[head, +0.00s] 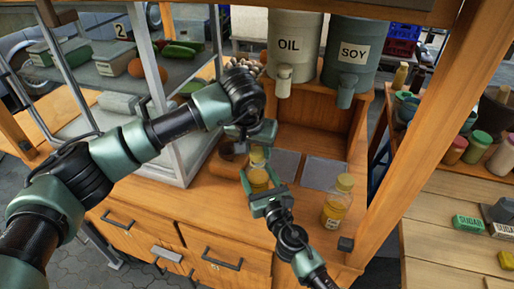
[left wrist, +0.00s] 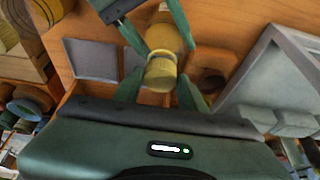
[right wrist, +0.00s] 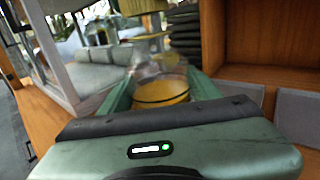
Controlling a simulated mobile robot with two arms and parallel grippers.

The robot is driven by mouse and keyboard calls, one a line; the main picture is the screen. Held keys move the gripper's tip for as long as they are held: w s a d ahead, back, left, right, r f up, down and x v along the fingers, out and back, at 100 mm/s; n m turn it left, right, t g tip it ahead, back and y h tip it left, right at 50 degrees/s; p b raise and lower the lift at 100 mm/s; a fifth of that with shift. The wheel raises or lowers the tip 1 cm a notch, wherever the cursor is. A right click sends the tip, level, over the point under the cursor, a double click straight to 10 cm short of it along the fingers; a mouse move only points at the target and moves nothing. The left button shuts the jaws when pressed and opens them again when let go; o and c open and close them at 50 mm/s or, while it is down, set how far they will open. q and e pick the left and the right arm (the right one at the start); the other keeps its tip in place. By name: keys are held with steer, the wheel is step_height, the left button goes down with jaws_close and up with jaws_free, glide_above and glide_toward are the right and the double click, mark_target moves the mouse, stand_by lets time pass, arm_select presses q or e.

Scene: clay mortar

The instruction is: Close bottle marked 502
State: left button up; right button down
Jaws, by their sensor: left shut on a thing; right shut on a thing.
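A glass bottle (head: 258,180) of yellow liquid stands on the wooden counter; no marking can be read on it. My right gripper (head: 268,200) is shut around its body, which also shows in the right wrist view (right wrist: 160,92). My left gripper (left wrist: 158,92) is above it, shut on a yellow cap (left wrist: 160,74) at the bottle's top. I cannot tell whether the cap is seated on the neck. A second, similar bottle (head: 337,203) with a yellow cap stands apart at the right; its small label is unreadable here.
Two grey square plates (head: 325,171) lie behind the bottles. A brown round bowl (head: 228,160) is left of the held bottle. The OIL dispenser (head: 293,48) and SOY dispenser (head: 350,55) hang above. A glass-sided shelf case (head: 190,125) stands close at left, a wooden post at right.

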arm_select(q)
steer(key=shift+f, duration=0.55)
stand_by(0.4)
steer(key=m, duration=0.1)
steer(key=m+h, duration=0.1)
steer(key=m, duration=0.1)
steer(key=shift+w+a+g, duration=0.15)
steer(key=shift+a+g, duration=0.05)
steer(key=shift+g, duration=0.1)
steer(key=m+h, duration=0.1)
steer(key=m, duration=0.2)
steer(key=shift+m+g, duration=0.3)
steer(key=shift+g, duration=0.1)
steer(key=o, duration=1.3)
